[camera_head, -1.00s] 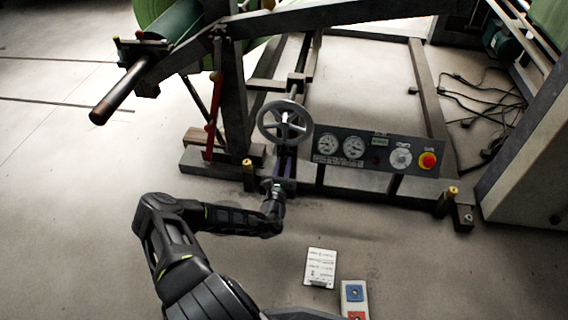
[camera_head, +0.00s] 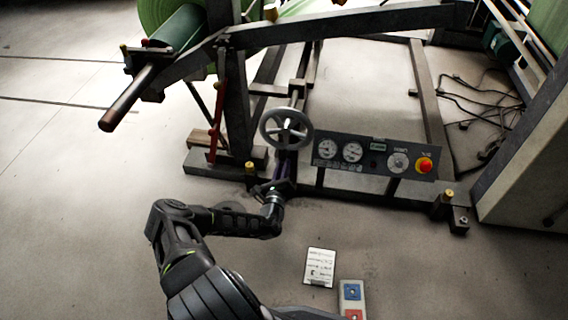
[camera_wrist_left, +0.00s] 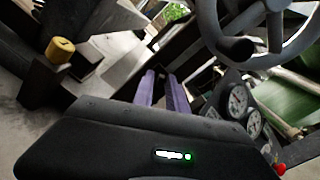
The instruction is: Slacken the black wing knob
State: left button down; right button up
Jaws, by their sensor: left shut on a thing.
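My left gripper (camera_head: 285,162) reaches up to the frame just below the grey handwheel (camera_head: 287,128). Its two purple fingers (camera_wrist_left: 161,90) show in the left wrist view, close together and pointing away under the handwheel (camera_wrist_left: 262,30). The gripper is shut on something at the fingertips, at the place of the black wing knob. The knob itself is too dark and too covered to make out, so its wings and their angle cannot be told. My right gripper is not in view.
A gauge panel (camera_head: 375,156) with a red button (camera_head: 424,165) stands right of the gripper. A yellow-capped post (camera_head: 250,168) stands close on the left. A white card (camera_head: 320,267) and a blue-and-red button box (camera_head: 353,297) lie nearer. The floor on the left is clear.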

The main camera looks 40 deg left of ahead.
pick_arm(q)
jog(key=m+b, duration=0.2)
jog(key=m, duration=0.9)
jog(key=d+f+m+b, duration=0.1)
jog(key=m+b, duration=0.1)
jog(key=m, duration=0.9)
jog(key=m+b, duration=0.3)
jog(key=m, duration=0.8)
jog(key=shift+w+d+f, duration=0.3)
jog(key=shift+w+f, duration=0.1)
dwell(0.6)
jog(key=c, duration=1.4)
grip_release()
jog(key=shift+o, duration=0.2)
jog(key=shift+s, duration=0.15)
